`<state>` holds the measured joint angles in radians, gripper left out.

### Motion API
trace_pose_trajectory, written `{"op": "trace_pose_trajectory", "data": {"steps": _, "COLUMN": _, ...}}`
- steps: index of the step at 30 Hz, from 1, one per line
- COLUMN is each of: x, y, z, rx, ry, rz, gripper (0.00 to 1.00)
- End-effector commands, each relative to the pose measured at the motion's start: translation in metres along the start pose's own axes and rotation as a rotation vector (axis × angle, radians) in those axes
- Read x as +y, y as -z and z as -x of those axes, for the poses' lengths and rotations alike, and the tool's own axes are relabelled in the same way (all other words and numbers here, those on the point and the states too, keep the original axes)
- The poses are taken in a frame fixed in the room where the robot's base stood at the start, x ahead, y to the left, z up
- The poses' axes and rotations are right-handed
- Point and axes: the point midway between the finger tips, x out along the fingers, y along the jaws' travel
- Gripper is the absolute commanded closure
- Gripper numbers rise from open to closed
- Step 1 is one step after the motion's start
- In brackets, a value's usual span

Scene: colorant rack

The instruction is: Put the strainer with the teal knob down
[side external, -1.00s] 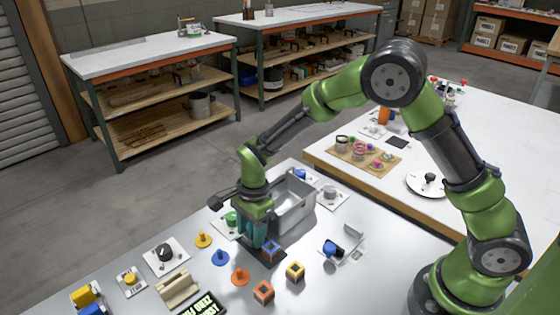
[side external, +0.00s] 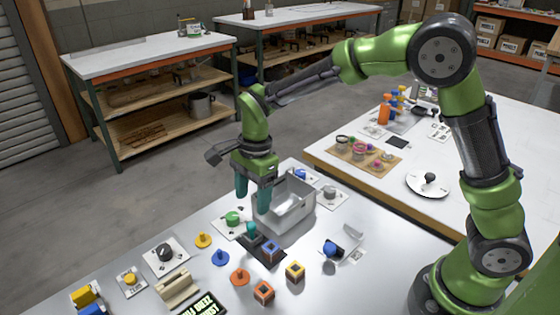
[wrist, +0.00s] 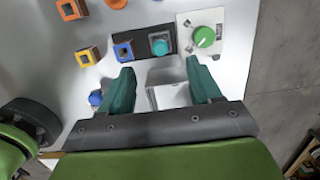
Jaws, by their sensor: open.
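The teal knob (side external: 252,230) of the strainer stands upright on a dark pad (side external: 266,258) on the grey table. It also shows in the wrist view (wrist: 160,45), on the dark pad (wrist: 148,62). In the wrist view my gripper (wrist: 160,70) is open, and the knob is beyond the fingertips.
A blue-and-grey cube (side external: 271,251) is at the pad's other end. A metal bin (side external: 285,211) stands close behind my gripper. A green knob on a white plate (side external: 232,218) is to the left. Orange (side external: 263,292) and yellow (side external: 295,271) cubes and coloured pegs are in front.

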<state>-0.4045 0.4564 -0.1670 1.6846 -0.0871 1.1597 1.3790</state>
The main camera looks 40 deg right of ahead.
Motion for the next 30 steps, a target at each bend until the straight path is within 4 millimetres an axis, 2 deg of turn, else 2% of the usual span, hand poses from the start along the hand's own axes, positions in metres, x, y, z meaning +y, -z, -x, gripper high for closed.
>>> {"op": "trace_pose_trajectory", "data": {"steps": 7, "x": 0.003, "y": 0.004, "z": 0.028, "rx": -0.01, "ry": 0.017, "rz": 0.029, "gripper": 0.37}}
{"op": "trace_pose_trajectory", "data": {"steps": 11, "x": 0.02, "y": 0.017, "z": 0.061, "rx": -0.041, "ry": 0.089, "rz": 0.159, "gripper": 0.37}}
{"op": "trace_pose_trajectory", "data": {"steps": 15, "x": 0.055, "y": 0.039, "z": 0.104, "rx": -0.052, "ry": 0.221, "rz": 0.397, "gripper": 0.37}}
{"op": "trace_pose_trajectory", "data": {"steps": 18, "x": 0.085, "y": 0.054, "z": 0.127, "rx": -0.021, "ry": 0.323, "rz": 0.582, "gripper": 0.37}}
{"op": "trace_pose_trajectory", "data": {"steps": 21, "x": 0.116, "y": 0.066, "z": 0.142, "rx": 0.043, "ry": 0.419, "rz": 0.763, "gripper": 0.37}}
{"op": "trace_pose_trajectory", "data": {"steps": 27, "x": 0.164, "y": 0.085, "z": 0.149, "rx": 0.216, "ry": 0.546, "rz": 1.055, "gripper": 0.37}}
{"op": "trace_pose_trajectory", "data": {"steps": 30, "x": 0.178, "y": 0.089, "z": 0.147, "rx": 0.285, "ry": 0.571, "rz": 1.145, "gripper": 0.37}}
